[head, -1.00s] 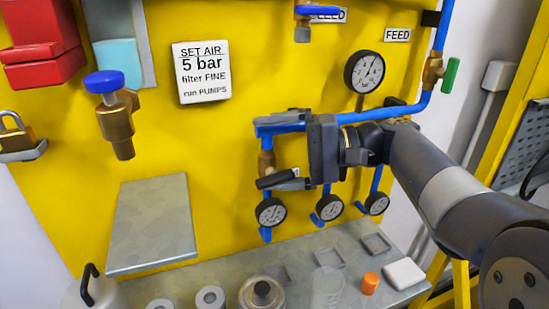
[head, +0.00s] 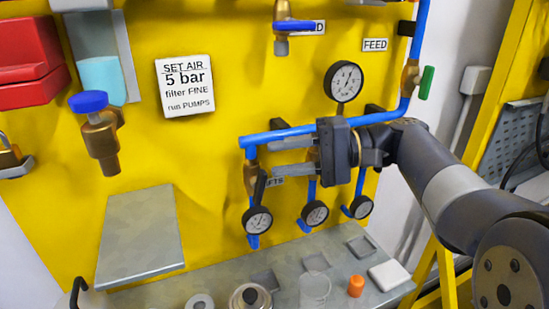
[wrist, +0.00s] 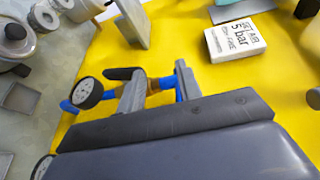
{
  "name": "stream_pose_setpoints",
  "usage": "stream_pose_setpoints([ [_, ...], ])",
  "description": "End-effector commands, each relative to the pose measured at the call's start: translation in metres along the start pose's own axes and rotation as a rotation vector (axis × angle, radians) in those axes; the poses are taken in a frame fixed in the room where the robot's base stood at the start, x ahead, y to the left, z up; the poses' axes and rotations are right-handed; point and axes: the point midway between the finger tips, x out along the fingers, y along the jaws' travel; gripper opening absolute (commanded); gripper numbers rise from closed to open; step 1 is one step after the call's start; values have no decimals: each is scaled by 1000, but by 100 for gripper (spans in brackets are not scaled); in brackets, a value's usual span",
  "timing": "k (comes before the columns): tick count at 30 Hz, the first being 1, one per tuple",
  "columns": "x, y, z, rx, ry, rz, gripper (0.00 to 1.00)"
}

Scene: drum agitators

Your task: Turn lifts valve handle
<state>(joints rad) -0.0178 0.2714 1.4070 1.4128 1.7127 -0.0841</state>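The lifts valve has a brass body (head: 250,178) on the leftmost blue drop pipe, above a gauge. Its black handle (head: 260,188) points down, roughly along the pipe. The handle also shows in the wrist view (wrist: 122,73), close by the tip of the left finger; I cannot tell whether they touch. My gripper (head: 272,157) is open, its two grey fingers spread one above the other just right of the valve. In the wrist view my gripper (wrist: 160,68) has the brass body between its fingers. The "LIFTS" label (head: 275,181) is partly hidden.
Blue manifold pipe (head: 285,134) runs just above the fingers. Gauges (head: 257,220) and (head: 315,213) hang below. A steel shelf (head: 140,240) juts out at the left. A ledge below carries an orange cap (head: 356,286) and a white block (head: 390,275).

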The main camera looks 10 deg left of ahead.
Motion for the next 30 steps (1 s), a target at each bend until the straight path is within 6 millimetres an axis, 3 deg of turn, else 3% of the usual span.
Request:
stream_pose_setpoints([
  [30, -71, 4, 0, 8, 1, 3, 34],
])
